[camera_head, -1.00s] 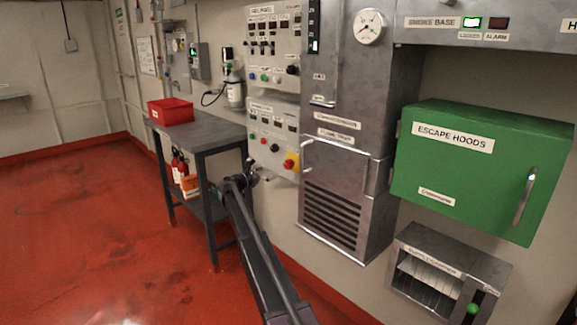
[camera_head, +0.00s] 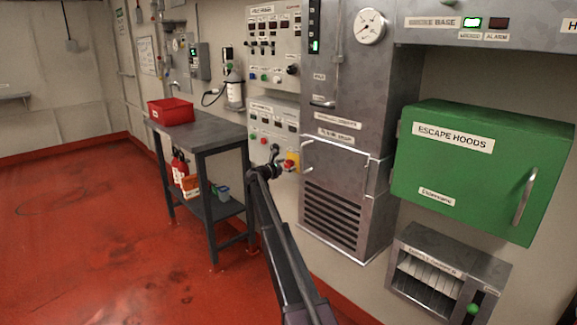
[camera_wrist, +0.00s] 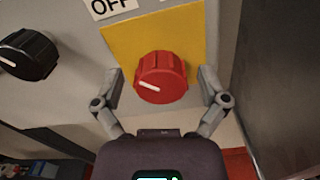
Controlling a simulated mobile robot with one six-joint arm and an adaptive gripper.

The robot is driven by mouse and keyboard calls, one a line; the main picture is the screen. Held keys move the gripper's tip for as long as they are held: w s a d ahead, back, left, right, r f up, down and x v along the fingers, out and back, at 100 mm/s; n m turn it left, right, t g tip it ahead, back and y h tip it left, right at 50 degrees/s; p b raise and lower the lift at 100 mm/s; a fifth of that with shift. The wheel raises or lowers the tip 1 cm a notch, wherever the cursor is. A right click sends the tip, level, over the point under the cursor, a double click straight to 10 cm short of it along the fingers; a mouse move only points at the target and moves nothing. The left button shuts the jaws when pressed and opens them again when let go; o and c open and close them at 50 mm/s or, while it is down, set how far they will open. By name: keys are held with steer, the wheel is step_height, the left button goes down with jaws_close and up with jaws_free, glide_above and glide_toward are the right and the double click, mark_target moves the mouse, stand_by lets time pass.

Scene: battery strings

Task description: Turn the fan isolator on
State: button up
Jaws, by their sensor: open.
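The isolator is a red rotary knob (camera_wrist: 161,78) on a yellow plate (camera_wrist: 120,42) in the wrist view. Its white pointer mark lies toward the lower left of the knob. An "OFF" label (camera_wrist: 110,6) is above and left of the plate. My gripper (camera_wrist: 163,82) is open, with one finger on each side of the red knob; I cannot tell whether either touches it. In the head view the yellow plate (camera_head: 293,160) is at the lower right of the lower control panel, and my gripper (camera_head: 274,158) is just left of it.
A black knob (camera_wrist: 28,54) is left of the plate. A grey cabinet (camera_head: 340,180) stands close on the right. A workbench (camera_head: 205,135) with a red bin (camera_head: 170,111) is to the left. The red floor (camera_head: 80,230) is open.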

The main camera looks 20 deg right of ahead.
steer(key=shift+d, duration=0.2)
steer(key=c, duration=1.1)
steer(key=shift+m, duration=0.4)
steer(key=shift+c, duration=0.2)
steer(key=m, duration=0.8)
steer(key=shift+d, duration=0.1)
steer(key=m, duration=0.4)
steer(key=shift+f, duration=0.1)
steer(key=m, duration=0.5)
steer(key=shift+d, duration=0.1)
